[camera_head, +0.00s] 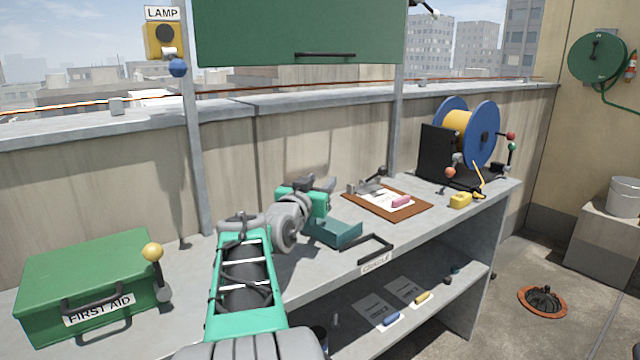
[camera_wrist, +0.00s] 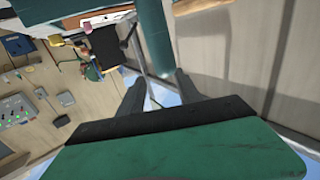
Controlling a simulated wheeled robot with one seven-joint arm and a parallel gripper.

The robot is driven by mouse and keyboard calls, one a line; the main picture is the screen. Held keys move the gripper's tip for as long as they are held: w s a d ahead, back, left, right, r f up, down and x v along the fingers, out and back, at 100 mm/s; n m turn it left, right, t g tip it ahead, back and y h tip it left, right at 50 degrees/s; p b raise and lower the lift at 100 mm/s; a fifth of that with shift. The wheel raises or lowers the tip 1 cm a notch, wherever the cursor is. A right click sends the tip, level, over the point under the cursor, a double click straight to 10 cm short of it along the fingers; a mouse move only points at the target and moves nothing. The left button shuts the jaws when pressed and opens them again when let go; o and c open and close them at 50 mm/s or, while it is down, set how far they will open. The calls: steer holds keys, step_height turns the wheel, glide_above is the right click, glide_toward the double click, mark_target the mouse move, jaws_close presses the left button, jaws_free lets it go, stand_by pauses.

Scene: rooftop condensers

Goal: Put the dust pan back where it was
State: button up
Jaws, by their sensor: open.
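The teal dust pan (camera_head: 335,232) appears to be on the grey bench top, just right of and below my gripper. A black loop (camera_head: 372,246) lies beside it at the bench's front edge; I cannot tell whether it is part of the pan. My gripper (camera_head: 325,184) is above the bench, near the pan's back side. In the wrist view my gripper (camera_wrist: 161,88) has its two dark fingers apart. A teal piece (camera_wrist: 151,35), probably the dust pan, shows beyond and between them. I cannot tell whether the fingers touch it.
A brown clipboard (camera_head: 420,208) with a pink item, a yellow block (camera_head: 460,201) and a blue cable reel (camera_head: 483,135) stand to the right. A green first aid box (camera_head: 85,280) is at left. A lower shelf (camera_head: 405,315) holds papers and small items.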

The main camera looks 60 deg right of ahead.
steer(key=s+a+p, duration=0.1)
steer(key=a, duration=1.1)
steer(key=shift+s, duration=0.25)
steer(key=shift+r, duration=0.1)
stand_by(0.8)
